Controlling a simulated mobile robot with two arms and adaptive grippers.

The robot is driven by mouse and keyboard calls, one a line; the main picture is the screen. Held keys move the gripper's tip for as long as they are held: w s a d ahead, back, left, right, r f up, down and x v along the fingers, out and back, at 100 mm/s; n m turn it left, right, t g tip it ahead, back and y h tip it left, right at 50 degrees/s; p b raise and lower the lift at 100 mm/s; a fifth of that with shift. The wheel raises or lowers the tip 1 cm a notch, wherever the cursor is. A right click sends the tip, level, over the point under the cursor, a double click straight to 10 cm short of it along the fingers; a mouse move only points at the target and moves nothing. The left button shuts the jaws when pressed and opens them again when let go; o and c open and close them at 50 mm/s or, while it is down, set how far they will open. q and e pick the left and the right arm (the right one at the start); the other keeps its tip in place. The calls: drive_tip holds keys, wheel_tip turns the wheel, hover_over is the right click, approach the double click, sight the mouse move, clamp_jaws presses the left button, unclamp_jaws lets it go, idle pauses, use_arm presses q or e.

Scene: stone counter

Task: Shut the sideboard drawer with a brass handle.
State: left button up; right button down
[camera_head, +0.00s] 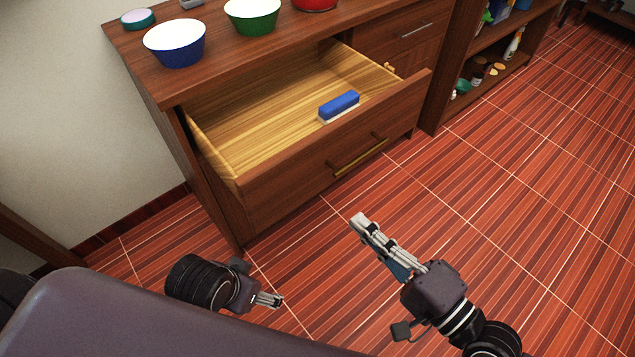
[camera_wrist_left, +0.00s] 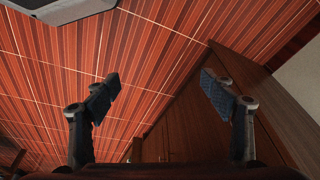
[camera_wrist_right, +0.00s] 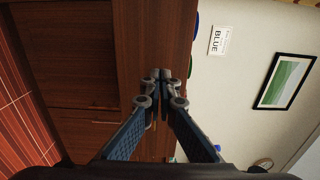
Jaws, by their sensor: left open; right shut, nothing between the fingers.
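The sideboard drawer (camera_head: 300,172) is pulled out and open. Its front carries a long brass handle (camera_head: 360,156). A blue and white block, like a sponge or brush (camera_head: 340,105), lies inside near the front panel. My right gripper (camera_head: 357,221) is shut and empty, in front of the drawer and apart from the handle. Its closed fingertips (camera_wrist_right: 160,74) show in the right wrist view. My left gripper (camera_head: 277,300) is low and left of the right one, away from the drawer. Its fingers stand apart with nothing between them in the left wrist view (camera_wrist_left: 160,90).
A blue bowl (camera_head: 175,45), a green bowl (camera_head: 252,14) and a red bowl (camera_head: 315,4) stand on the sideboard top (camera_head: 120,35). A closed drawer with a grey handle (camera_head: 416,29) is at the right. An open shelf (camera_head: 490,85) stands beyond. The floor in front is clear.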

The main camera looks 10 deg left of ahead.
approach(307, 172)
drive_tip(key=x, duration=0.5)
drive_tip(key=shift+w+a+r+p, duration=0.1)
drive_tip(key=shift+a+p, duration=0.1)
drive_tip(key=shift+p, duration=0.15)
use_arm(q)
drive_tip(key=shift+x, duration=1.5)
use_arm(e)
drive_tip(key=shift+x, duration=0.8)
